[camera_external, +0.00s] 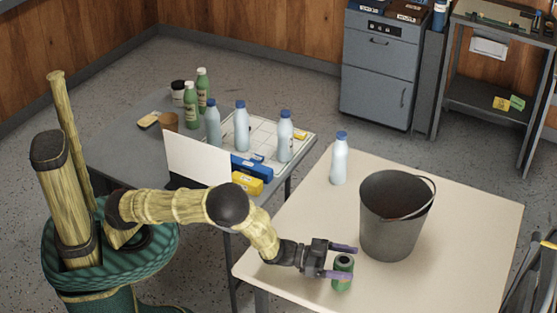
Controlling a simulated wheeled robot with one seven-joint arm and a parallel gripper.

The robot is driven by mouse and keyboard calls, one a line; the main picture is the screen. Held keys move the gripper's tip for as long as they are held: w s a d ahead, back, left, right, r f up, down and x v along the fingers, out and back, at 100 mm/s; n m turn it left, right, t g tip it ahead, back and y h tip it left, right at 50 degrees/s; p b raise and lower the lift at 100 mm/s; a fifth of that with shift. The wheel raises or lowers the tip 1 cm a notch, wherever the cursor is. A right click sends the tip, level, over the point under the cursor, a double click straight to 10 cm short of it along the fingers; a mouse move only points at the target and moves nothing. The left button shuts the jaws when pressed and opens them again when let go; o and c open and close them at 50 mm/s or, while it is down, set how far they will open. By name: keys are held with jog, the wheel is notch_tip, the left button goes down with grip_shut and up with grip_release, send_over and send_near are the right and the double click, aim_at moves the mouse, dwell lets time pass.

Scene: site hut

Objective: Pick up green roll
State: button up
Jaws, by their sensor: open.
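The green roll (341,273) is a small dark-green cylinder with a dark top. It stands upright on the beige table (465,222), near the front edge. My gripper (341,262) reaches in from the left, with its two purple-tipped fingers spread apart. The roll is at the fingertips, apparently between them. I cannot tell whether either finger touches it. The lower finger covers part of the roll's side.
A grey bucket (390,232) with a handle stands close behind the roll, to its right. A white bottle with a blue cap (339,162) stands farther back. A grey table (125,150) at left holds several bottles, a white panel (197,160) and a yellow box (247,183).

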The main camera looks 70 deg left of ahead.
jog(key=shift+x, duration=0.8)
jog(key=c, duration=1.1)
jog(key=shift+r, duration=0.15)
notch_tip(320, 180, up, 10)
jog(key=shift+f+p, duration=0.1)
jog(key=shift+p, duration=0.2)
